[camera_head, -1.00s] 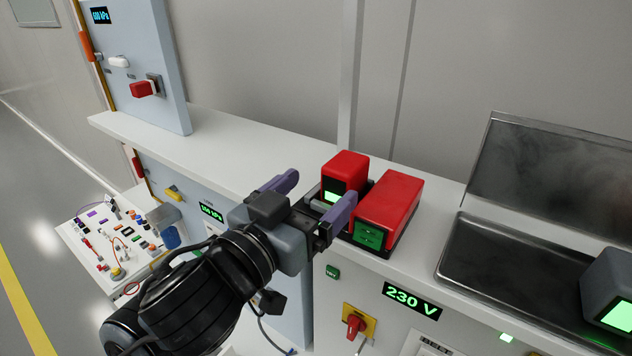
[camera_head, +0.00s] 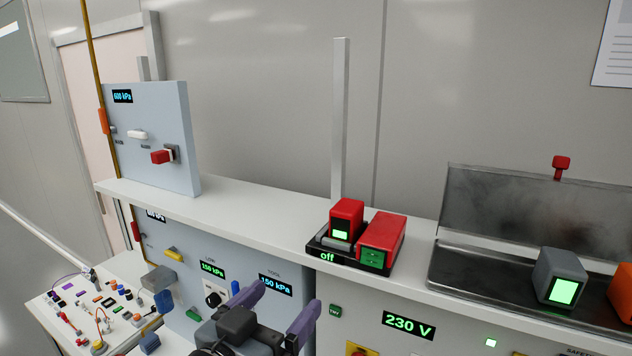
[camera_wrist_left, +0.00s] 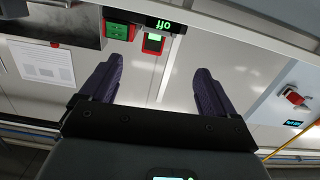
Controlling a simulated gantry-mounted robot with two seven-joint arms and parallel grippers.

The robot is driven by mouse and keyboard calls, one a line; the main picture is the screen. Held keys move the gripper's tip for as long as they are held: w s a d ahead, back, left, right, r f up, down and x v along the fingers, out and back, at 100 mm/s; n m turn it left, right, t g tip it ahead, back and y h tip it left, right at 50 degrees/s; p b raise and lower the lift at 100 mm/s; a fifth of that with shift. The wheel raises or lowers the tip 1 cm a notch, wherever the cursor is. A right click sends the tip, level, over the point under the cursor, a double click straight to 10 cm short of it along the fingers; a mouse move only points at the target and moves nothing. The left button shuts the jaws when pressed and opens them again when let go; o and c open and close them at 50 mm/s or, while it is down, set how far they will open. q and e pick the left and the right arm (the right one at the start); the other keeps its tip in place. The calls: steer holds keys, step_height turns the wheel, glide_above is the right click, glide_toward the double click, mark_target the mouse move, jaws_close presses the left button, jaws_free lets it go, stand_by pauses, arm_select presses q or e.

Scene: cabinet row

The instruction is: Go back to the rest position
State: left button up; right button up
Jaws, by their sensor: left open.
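My left gripper (camera_head: 276,308) is low in the middle of the head view, in front of the cabinet row. Its two purple fingers are spread apart with nothing between them. In the left wrist view the fingers (camera_wrist_left: 152,88) are also wide apart and empty. The red block with a green screen (camera_head: 346,222) and the red block with a green switch (camera_head: 382,238) sit in a black holder marked "off" (camera_head: 342,256) on the white shelf, behind and above the gripper and apart from it. My right gripper is not in view.
The white shelf (camera_head: 260,212) runs across the cabinets. A metal tray (camera_head: 475,275) holds a grey block with a green screen (camera_head: 559,278) at right. A panel with a red knob (camera_head: 162,156) stands at left. A sloped board with cables (camera_head: 100,315) is at lower left.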

arm_select(q)
steer(key=s+a+f+n+g+y+p, duration=0.2)
steer(key=s+f+g, duration=0.1)
steer(key=f, duration=1)
steer(key=s+a+f+n+g+y+p, duration=0.1)
steer(key=s+a+f+g, duration=0.15)
steer(key=f, duration=0.95)
steer(key=s+a+f+g+y+p, duration=0.1)
steer(key=s+a+f+g, duration=0.1)
steer(key=s+a+f, duration=0.2)
steer(key=s+a+f+g+y+p, duration=0.1)
steer(key=s+a+f, duration=0.3)
steer(key=s, duration=0.5)
steer(key=s+a+f+g+y, duration=0.2)
steer(key=s+a+f+g, duration=0.1)
steer(key=s, duration=0.4)
steer(key=shift+a+f+y+p, duration=0.3)
steer(key=shift+a+f+p, duration=0.1)
steer(key=shift+a+f, duration=0.1)
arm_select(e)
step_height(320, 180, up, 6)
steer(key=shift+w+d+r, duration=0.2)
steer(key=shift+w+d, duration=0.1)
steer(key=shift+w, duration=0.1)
arm_select(q)
steer(key=shift+g, duration=0.25)
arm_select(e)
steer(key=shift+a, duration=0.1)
